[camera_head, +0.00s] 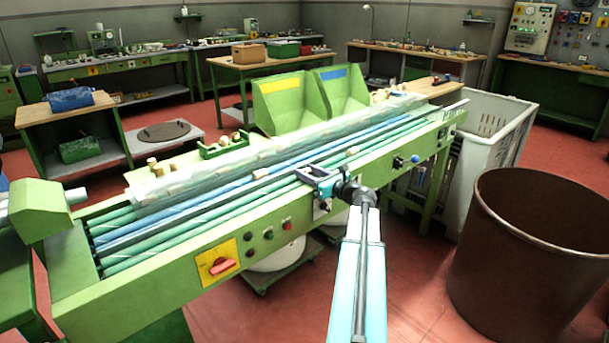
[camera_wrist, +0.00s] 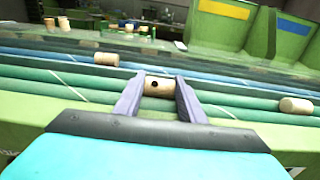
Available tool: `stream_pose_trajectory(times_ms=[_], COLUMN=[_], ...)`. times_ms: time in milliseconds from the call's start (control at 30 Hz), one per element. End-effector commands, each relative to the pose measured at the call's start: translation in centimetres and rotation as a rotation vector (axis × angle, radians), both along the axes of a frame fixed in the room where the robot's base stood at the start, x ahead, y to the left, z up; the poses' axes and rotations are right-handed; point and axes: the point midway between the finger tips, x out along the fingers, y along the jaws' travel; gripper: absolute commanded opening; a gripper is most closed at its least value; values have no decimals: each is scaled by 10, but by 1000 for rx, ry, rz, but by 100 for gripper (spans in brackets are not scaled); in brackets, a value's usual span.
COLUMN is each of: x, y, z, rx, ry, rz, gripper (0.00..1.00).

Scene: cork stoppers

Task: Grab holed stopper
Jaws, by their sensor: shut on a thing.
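A cork stopper with a dark hole in its end (camera_wrist: 158,87) sits between the fingers of my gripper (camera_wrist: 160,92) in the wrist view. The fingers are shut on its sides, and its holed end faces the camera. In the head view my gripper (camera_head: 316,178) is over the green and blue belts of the conveyor (camera_head: 180,233), and the held stopper is hard to make out. A plain-looking stopper (camera_wrist: 106,59) lies on the belts to the left, also visible in the head view (camera_head: 260,174). Another stopper (camera_wrist: 295,105) lies to the right, also in the head view (camera_head: 352,151).
Behind the belts runs a clear guard (camera_head: 280,150). Beyond it stand a green bin with a yellow label (camera_head: 285,105) and one with a blue label (camera_head: 345,90). Several stoppers stand at the back left. A brown drum (camera_head: 530,250) and white crate (camera_head: 490,160) stand right.

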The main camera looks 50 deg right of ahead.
Motion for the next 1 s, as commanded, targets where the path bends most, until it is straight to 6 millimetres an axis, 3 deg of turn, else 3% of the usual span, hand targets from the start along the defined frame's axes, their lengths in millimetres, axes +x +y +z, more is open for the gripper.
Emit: stream_pose_trajectory(times_ms=[467,1000], x=[-1,-48], y=[1,50], z=[36,40], rx=[-2,0], ry=[-1,-1], rz=[0,0], gripper=[16,16])
